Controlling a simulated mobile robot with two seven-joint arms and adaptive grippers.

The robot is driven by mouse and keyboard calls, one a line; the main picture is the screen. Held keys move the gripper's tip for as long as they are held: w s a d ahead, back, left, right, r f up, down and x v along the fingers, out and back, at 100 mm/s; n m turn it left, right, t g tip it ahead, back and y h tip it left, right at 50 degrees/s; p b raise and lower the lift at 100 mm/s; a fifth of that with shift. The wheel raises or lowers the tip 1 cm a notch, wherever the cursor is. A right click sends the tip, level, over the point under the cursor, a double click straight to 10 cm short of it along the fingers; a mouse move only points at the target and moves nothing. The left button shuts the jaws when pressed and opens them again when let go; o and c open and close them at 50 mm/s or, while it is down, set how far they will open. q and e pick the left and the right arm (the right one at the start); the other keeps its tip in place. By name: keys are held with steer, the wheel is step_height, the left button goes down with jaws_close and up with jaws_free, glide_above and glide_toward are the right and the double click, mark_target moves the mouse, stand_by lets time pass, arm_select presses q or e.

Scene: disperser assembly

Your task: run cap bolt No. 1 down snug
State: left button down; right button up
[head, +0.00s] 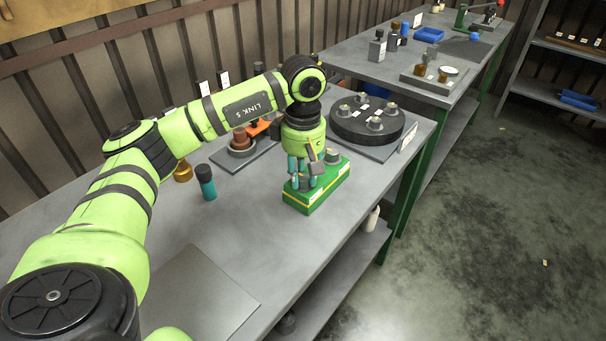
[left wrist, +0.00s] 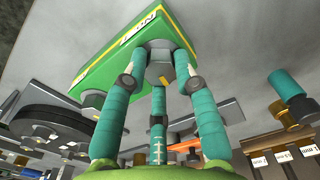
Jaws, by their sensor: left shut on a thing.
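A green block (head: 330,190) with white labels and a yellow edge sits near the front edge of the grey bench. My left gripper (head: 304,182) points down over its left end. In the left wrist view, its three teal fingers (left wrist: 160,78) close around a grey hex bolt head (left wrist: 158,50) at the face of the green block (left wrist: 118,48). The bolt's shank and seat are hidden, so I cannot tell how far down it sits. A second grey bolt head (head: 332,157) stands on the block's other end. My right gripper is not in view.
A black round plate (head: 352,128) with several grey fittings lies behind the block. A teal bottle with a dark cap (head: 206,183) stands to the left. An orange-and-brown part (head: 241,138) stands behind my arm. The front left of the bench holds a flat grey sheet (head: 200,295).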

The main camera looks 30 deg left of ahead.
mark_target(303, 177)
arm_select(q)
steer(key=shift+f, duration=0.1)
stand_by(0.3)
steer(key=c, duration=1)
jaws_free()
steer(key=shift+o, duration=0.2)
steer(key=shift+r, duration=0.4)
step_height(303, 177, up, 11)
steer(key=shift+r, duration=0.15)
